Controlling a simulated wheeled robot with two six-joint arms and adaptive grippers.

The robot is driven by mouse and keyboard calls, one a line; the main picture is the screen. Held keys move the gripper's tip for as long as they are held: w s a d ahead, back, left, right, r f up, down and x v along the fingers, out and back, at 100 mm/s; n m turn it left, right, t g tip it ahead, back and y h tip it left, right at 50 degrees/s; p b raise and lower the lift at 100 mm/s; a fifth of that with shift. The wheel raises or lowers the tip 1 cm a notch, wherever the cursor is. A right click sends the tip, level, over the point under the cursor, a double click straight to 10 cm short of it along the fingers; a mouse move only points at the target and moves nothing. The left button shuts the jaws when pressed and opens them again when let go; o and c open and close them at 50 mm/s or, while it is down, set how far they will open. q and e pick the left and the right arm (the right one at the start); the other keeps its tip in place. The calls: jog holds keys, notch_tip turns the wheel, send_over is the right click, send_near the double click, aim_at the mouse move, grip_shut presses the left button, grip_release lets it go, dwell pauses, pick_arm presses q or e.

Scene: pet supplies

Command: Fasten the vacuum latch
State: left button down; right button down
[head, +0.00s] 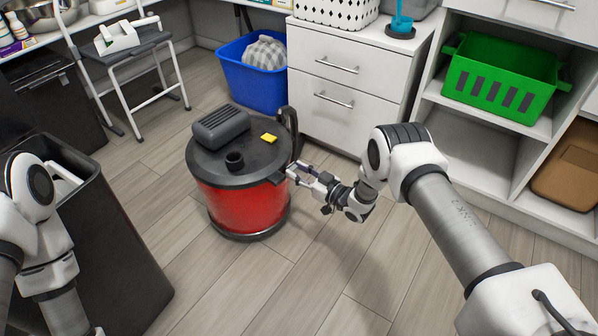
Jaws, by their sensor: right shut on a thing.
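The vacuum (240,205) stands upright on the floor, with a red drum and a black lid (262,155). The lid carries a dark grey raised block, a round port and a small yellow piece (269,138). My right gripper (291,171) is at the right side of the vacuum, at the height of the lid's rim. Its fingers are shut on the latch there, which is small and mostly hidden by them. My left arm shows at the left edge, but its gripper is out of view.
A black bin (110,240) stands left of the vacuum. Behind it are a blue bin (250,85) with a checked cloth and a white drawer cabinet (335,100). A grey step stool (135,45) is at the back left. The floor in front is clear.

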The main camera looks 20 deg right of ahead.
jog(key=g+p, duration=0.1)
jog(key=w+r+g+h+p, duration=0.1)
jog(key=p, duration=0.1)
jog(key=shift+w+a, duration=0.1)
jog(key=shift+a, duration=0.25)
jog(key=shift+h, duration=0.3)
jog(key=c, duration=0.8)
grip_release()
jog(key=shift+o, duration=0.2)
